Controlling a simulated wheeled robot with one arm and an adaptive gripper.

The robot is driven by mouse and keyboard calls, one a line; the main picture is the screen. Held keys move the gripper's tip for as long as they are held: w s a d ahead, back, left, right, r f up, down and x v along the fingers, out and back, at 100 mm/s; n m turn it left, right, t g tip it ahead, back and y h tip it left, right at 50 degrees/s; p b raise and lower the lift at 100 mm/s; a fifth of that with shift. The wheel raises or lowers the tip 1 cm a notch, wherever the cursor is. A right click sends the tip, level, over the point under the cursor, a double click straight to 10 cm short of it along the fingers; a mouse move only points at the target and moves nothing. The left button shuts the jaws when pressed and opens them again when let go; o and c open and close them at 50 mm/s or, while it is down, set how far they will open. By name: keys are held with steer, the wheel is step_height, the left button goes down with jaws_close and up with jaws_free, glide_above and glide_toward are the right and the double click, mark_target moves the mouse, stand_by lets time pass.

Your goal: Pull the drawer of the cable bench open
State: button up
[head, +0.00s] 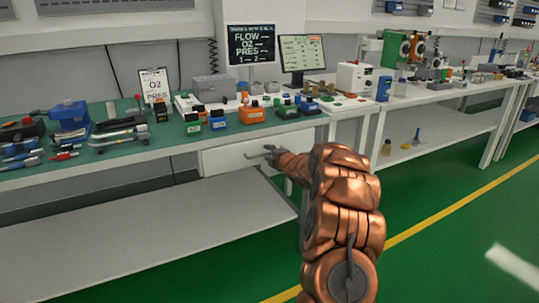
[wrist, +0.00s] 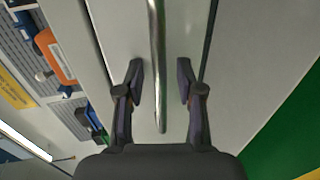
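The cable bench (head: 110,164) has a green top and a white drawer (head: 225,159) under its front edge. The drawer front looks flush with the bench; I cannot tell whether it stands out slightly. A bar handle shows in the wrist view (wrist: 157,65) as a silver rod. My gripper (head: 270,153) is at the drawer front in the head view, and my arm hides the right part of the drawer. In the wrist view my gripper (wrist: 161,82) is open, with one finger on each side of the handle and gaps between fingers and bar.
A pale lower shelf (head: 150,245) runs beneath the drawer. Green floor (head: 450,230) with a yellow line is clear to the right.

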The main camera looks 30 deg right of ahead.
jaws_close()
stand_by(0.6)
